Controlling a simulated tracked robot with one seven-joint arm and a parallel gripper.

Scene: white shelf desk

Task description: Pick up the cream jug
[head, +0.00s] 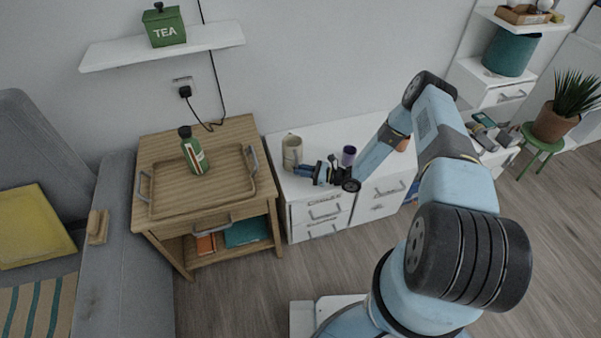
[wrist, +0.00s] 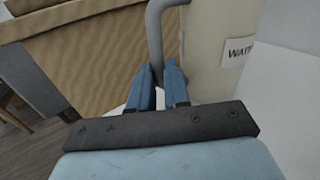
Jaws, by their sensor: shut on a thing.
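The cream jug (head: 291,149) stands upright on the white desk, at its left end by the wooden cabinet. In the wrist view its cream side (wrist: 208,55) fills the upper right, with a label of which "WAT" shows. Its grey handle (wrist: 155,35) runs down between my blue fingertips. My gripper (head: 298,170) reaches in from the right in the head view and is shut on the handle; the fingers also show in the wrist view (wrist: 160,80). The jug's base is hidden in the wrist view, and I cannot tell whether it touches the desk.
Left is a wooden cabinet (head: 170,147) with a handled tray (head: 165,208) and a green bottle (head: 193,155). A shelf (head: 110,54) with a tea tin hangs above.

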